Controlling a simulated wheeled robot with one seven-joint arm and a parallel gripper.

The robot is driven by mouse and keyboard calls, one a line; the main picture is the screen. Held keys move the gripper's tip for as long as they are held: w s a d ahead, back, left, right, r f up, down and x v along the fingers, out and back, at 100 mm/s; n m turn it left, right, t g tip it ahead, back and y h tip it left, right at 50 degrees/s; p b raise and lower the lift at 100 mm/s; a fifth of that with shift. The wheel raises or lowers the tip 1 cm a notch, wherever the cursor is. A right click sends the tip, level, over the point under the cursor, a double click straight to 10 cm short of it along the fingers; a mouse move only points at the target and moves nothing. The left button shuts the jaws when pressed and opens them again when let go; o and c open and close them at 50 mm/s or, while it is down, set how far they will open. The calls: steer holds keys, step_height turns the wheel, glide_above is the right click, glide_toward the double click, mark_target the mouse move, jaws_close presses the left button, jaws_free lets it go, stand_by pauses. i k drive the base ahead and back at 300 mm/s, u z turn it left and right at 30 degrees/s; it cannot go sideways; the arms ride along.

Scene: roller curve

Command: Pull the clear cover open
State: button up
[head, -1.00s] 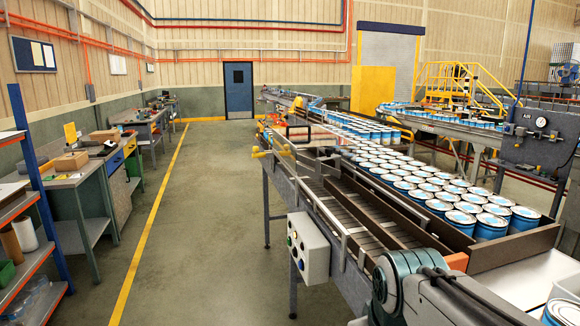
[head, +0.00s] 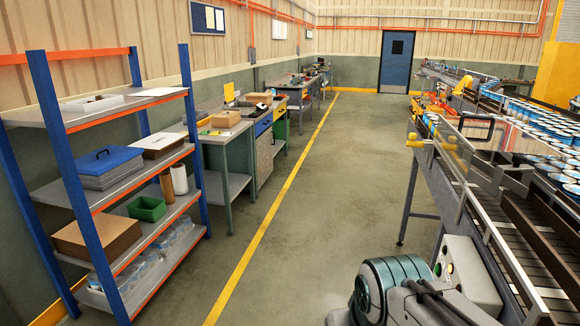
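The clear cover (head: 462,146) is a see-through panel along the near side of the roller conveyor, at the right of the head view. A dark handle (head: 477,127) shows at its upper edge. The cover appears to be in place on the conveyor side; whether it is latched I cannot tell. Part of my arm shows at the bottom, but my gripper is out of view.
The conveyor (head: 520,262) carries several blue-and-white cans at right. A control box (head: 468,277) hangs on its side. A blue shelf rack (head: 62,170) and workbenches (head: 222,140) stand at left. The floor (head: 318,190) between them, with a yellow line, is clear.

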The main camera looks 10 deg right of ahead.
mark_target(474, 132)
steer(key=u, duration=0.2)
steer(key=i, duration=1.7)
steer(key=z, duration=0.65)
steer(key=i, duration=1)
steer(key=z, duration=1.1)
